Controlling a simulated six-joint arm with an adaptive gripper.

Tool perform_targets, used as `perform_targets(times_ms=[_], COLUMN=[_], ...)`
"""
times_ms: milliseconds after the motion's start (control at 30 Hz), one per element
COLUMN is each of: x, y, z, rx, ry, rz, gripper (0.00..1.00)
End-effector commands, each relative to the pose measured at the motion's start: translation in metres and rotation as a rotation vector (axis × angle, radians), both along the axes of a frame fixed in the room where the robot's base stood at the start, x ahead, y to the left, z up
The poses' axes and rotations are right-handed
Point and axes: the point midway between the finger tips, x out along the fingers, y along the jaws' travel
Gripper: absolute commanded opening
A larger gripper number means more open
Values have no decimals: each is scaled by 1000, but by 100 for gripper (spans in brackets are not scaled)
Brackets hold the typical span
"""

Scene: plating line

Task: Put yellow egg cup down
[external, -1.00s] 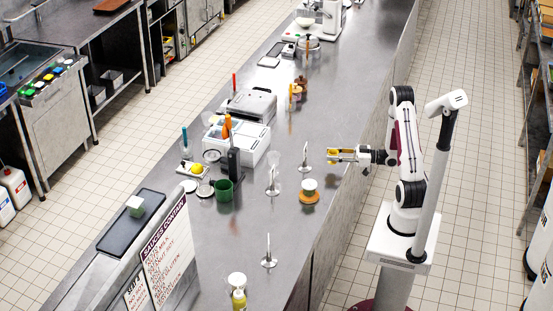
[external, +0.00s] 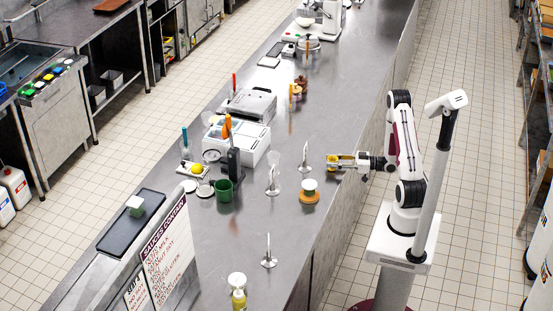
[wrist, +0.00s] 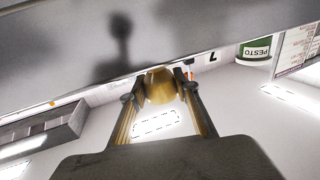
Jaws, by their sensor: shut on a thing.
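The yellow egg cup (wrist: 161,86) sits between the fingertips of my gripper (wrist: 160,92) in the wrist view. The fingers are shut on its sides. In the external view my gripper (external: 334,160) reaches in from the right over the counter's right edge, and the egg cup (external: 331,159) shows as a small yellow patch at its tips. In the wrist view a dark shadow falls on the grey surface ahead. I cannot tell how large the gap beneath the cup is.
A metal stand (external: 305,158) stands just left of my gripper on the counter (external: 310,235). A white-topped green pot on an orange base (external: 309,191) stands nearer the camera. Another stand (external: 272,181) and a green cup (external: 224,191) are further left. A pesto-labelled container (wrist: 256,51) shows in the wrist view.

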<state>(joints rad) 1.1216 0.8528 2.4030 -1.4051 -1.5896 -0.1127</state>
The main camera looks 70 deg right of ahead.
Motion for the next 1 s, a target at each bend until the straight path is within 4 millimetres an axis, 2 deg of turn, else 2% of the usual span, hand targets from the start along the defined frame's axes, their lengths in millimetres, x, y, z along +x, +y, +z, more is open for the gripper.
perform_targets(times_ms=[233, 267, 300, 333, 767, 1000], x=[0, 0, 0, 0, 0, -9], y=[0, 0, 0, 0, 0, -3], z=[-4, -5, -4, -4, -4, -4], rx=[0, 0, 0, 0, 0, 0], ry=[0, 0, 0, 0, 0, 0], rz=[0, 0, 0, 0, 0, -3], gripper=[9, 33, 43, 47, 47, 47])
